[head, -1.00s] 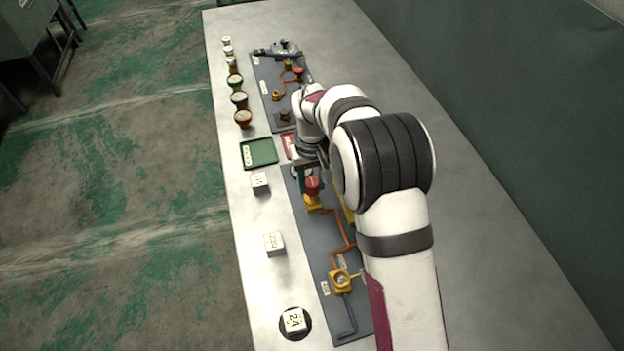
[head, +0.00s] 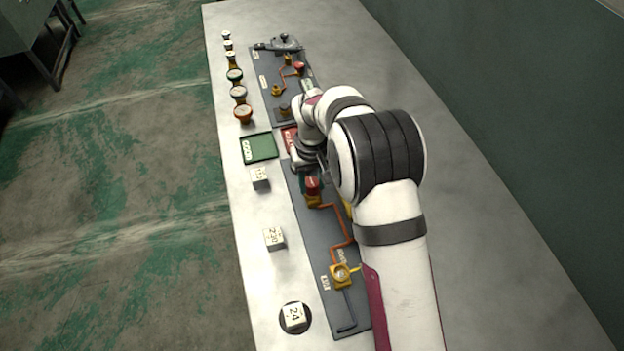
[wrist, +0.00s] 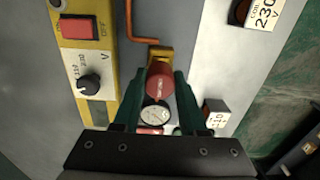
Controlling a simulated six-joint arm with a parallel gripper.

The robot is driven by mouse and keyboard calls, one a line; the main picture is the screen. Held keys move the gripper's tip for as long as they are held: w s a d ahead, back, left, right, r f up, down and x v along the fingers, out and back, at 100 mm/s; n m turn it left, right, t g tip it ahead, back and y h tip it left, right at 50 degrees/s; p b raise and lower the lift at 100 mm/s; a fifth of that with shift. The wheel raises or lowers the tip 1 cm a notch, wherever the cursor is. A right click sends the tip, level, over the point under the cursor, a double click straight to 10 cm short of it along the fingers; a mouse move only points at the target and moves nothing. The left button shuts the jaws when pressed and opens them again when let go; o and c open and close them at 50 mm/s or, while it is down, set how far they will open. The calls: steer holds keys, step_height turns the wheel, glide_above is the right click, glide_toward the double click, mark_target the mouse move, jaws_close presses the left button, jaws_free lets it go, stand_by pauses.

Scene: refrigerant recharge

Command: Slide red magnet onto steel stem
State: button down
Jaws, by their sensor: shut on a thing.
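The red magnet (wrist: 161,80) is a short red cylinder between the green fingers of my gripper (wrist: 158,88) in the wrist view. My gripper is shut on it. In the head view the red magnet (head: 312,185) shows just below my wrist, directly over a yellow valve body (head: 313,201) on the grey panel. The yellow valve body (wrist: 159,54) also shows just beyond the magnet in the wrist view. The steel stem is hidden by the magnet and fingers. I cannot tell whether the magnet surrounds the stem or sits above it.
A round gauge (wrist: 155,114) lies between the fingers in the wrist view. A yellow switch box (wrist: 88,70) with a red switch and black knob stands beside my gripper. White blocks (head: 261,178) and a green tray (head: 259,147) stand left of the panel.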

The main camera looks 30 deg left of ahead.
steer(key=shift+f, duration=0.2)
steer(key=shift+c, duration=1.9)
jaws_free()
steer(key=shift+o, duration=0.3)
steer(key=shift+o, duration=1.3)
step_height(320, 180, up, 7)
steer(key=shift+f, duration=0.1)
